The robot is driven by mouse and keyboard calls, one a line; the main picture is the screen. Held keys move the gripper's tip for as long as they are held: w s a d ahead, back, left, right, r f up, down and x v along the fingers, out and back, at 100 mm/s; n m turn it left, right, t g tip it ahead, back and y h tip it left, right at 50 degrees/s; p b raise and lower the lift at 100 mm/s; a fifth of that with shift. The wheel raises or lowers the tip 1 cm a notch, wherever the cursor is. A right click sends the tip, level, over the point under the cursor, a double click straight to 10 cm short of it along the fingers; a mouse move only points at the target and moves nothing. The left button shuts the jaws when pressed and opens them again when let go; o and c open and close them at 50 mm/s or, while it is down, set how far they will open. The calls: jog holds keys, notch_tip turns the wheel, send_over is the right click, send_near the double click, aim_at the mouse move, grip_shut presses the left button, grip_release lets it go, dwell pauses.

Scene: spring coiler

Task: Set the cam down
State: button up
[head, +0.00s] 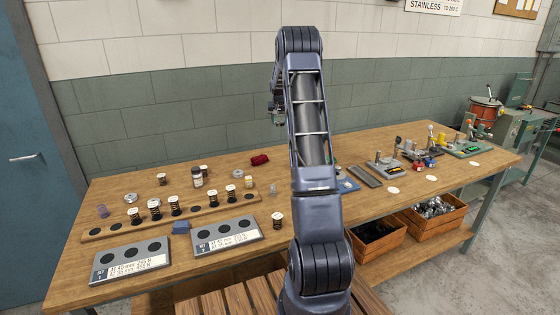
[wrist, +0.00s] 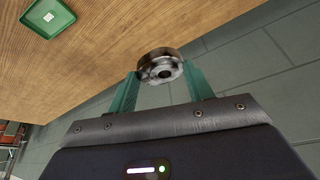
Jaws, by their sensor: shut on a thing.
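The cam is a round, shiny metal piece with a dark central hole (wrist: 160,66). In the wrist view it sits between the two green fingers of my gripper (wrist: 163,80), which is shut on it. The cam appears held clear of the wooden table (wrist: 130,30). In the head view my gripper (head: 276,112) shows only partly at the left of my raised arm, in front of the wall, and I cannot make out the cam there. A green square tray (wrist: 47,16) with a small pale label lies on the table in the wrist view.
The wooden bench (head: 130,190) holds a long rack (head: 175,216) of springs and two grey trays (head: 130,258) at the left. A dark red object (head: 259,160) lies near the back edge. Small fixtures stand at the right. My arm hides the bench's middle.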

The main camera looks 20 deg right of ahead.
aim_at(280, 158)
jog(key=shift+d+f, duration=0.2)
jog(key=shift+f, duration=0.1)
notch_tip(280, 158, down, 19)
jog(key=shift+f, duration=0.15)
dwell(0.3)
jog(key=shift+f, duration=0.15)
jog(key=o, duration=1.1)
